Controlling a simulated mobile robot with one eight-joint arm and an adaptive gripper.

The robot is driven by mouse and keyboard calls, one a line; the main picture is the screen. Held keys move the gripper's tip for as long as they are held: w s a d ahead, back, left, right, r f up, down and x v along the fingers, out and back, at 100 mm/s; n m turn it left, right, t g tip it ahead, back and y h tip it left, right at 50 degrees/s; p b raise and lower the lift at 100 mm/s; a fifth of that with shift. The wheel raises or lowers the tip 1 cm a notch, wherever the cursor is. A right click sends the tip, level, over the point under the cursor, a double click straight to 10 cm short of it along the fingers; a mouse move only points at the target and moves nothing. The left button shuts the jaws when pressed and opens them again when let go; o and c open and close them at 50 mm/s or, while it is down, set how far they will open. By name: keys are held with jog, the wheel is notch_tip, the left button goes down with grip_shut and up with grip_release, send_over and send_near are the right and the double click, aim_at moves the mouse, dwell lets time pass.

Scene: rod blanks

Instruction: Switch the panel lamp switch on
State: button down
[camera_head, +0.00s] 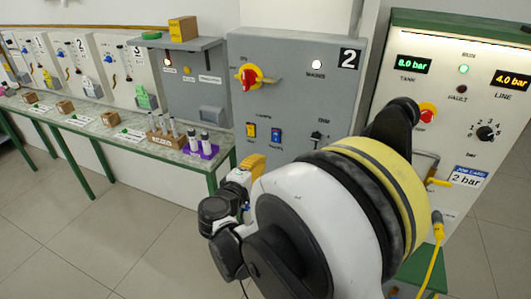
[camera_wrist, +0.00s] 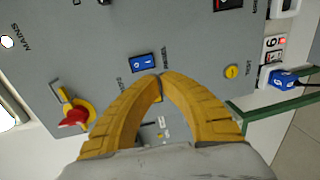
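Two small rocker switches sit side by side low on the grey panel (camera_head: 300,95) marked 2: a yellow one (camera_head: 250,130) and a blue one (camera_head: 277,134). I cannot read their labels clearly. The blue switch shows in the wrist view (camera_wrist: 142,62), just beyond the fingertips and to their left. My gripper (camera_head: 257,162) is below these switches in the head view. In the wrist view its yellow fingers (camera_wrist: 160,78) meet at the tips with nothing held. A small yellow patch shows between the fingers; most of the yellow switch is hidden there.
A red rotary handle on yellow (camera_head: 250,77) and a lit MAINS lamp (camera_head: 316,64) are higher on the panel. A dimmer control (camera_head: 317,136) is right of the switches. A bench (camera_head: 100,125) with tubes and blocks stands left; a gauge panel (camera_head: 455,105) stands right.

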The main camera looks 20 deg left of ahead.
jog(key=shift+s+a, duration=0.2)
jog(key=shift+s, duration=1.45)
jog(key=shift+s, duration=0.15)
jog(key=s+d+m+g+h+b, duration=0.2)
jog(key=d+m+g+b, duration=0.55)
jog(key=d, duration=2.15)
jog(key=s+d+f+m+y+b, duration=0.1)
jog(key=s+d+f+m, duration=0.2)
jog(key=s, duration=0.3)
jog(key=s+d+f+m+g+y+b, duration=0.1)
jog(key=s+d+f+m+b, duration=0.1)
jog(key=s+d, duration=0.3)
jog(key=s+d+f+m+g+y+b, duration=0.1)
jog(key=s+d+f+m, duration=0.3)
jog(key=s, duration=0.5)
jog(key=shift+b, duration=0.7)
